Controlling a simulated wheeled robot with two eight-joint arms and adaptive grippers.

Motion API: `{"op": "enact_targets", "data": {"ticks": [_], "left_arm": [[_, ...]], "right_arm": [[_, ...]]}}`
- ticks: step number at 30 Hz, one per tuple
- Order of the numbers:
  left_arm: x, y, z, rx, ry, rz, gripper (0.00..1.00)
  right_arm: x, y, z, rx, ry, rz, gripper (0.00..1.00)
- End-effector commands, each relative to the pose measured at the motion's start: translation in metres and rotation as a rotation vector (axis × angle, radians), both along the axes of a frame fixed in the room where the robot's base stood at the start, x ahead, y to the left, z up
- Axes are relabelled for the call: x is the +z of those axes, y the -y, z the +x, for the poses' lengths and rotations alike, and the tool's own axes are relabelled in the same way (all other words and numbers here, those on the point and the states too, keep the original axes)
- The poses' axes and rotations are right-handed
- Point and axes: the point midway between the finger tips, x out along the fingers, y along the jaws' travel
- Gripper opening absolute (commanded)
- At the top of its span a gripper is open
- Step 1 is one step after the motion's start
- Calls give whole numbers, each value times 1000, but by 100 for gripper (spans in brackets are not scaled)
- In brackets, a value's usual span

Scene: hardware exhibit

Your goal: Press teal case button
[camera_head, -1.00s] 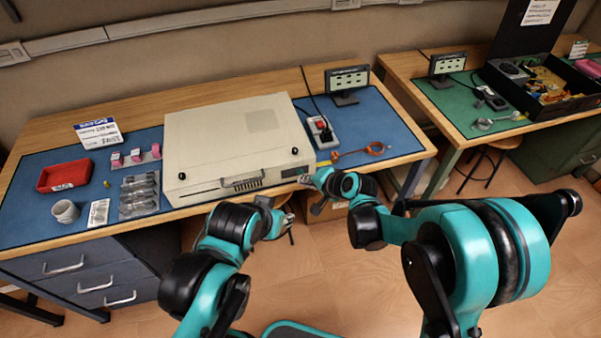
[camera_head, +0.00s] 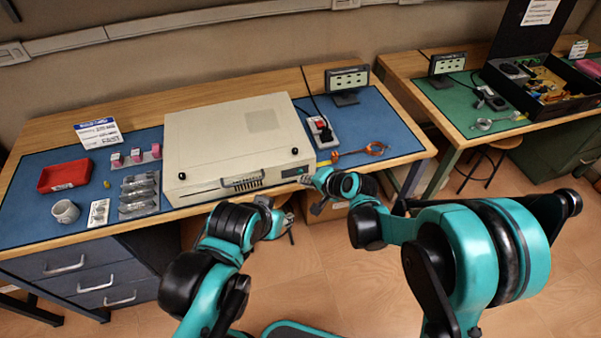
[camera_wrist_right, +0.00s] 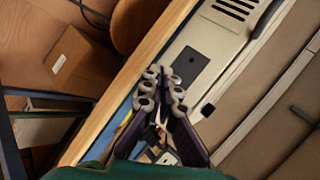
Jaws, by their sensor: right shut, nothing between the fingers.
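The beige computer case (camera_head: 218,138) lies flat on the blue mat, its front facing me. In the right wrist view its front (camera_wrist_right: 213,45) has a dark rectangular plate (camera_wrist_right: 187,67) with a small round spot. No teal button can be made out in either view. My right gripper (camera_head: 308,181) is shut and empty, at the right end of the case's front. In the right wrist view its fingertips (camera_wrist_right: 160,78) are close beside the dark plate; contact cannot be told. My left gripper (camera_head: 284,213) hangs below the table's front edge, its fingers too small to read.
A red tray (camera_head: 63,175), a white mug (camera_head: 65,211) and packaged parts (camera_head: 139,195) are left of the case. A power strip (camera_head: 321,130), orange cable (camera_head: 375,149) and small monitor (camera_head: 347,81) are right of it. A second bench (camera_head: 452,112) stands farther right.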

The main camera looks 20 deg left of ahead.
Motion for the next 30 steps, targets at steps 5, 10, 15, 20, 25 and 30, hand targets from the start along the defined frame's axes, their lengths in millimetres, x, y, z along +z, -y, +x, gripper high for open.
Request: {"op": "enact_targets", "data": {"ticks": [5, 10, 15, 20, 25, 30], "left_arm": [[-1, 0, 0, 0, 0, 0, 38], [-2, 0, 0, 0, 0, 0, 38], [-2, 0, 0, 0, 0, 0, 38], [-2, 0, 0, 0, 0, 0, 38], [-2, 0, 0, 0, 0, 0, 38], [-2, 0, 0, 0, 0, 0, 38]], "right_arm": [[0, -3, 4, 0, 0, 0, 0], [0, -5, 7, 0, 0, 0, 0], [0, -5, 7, 0, 0, 0, 0], [0, -5, 7, 0, 0, 0, 0], [0, -6, 9, 0, 0, 0, 0], [0, -7, 10, 0, 0, 0, 0]]}}
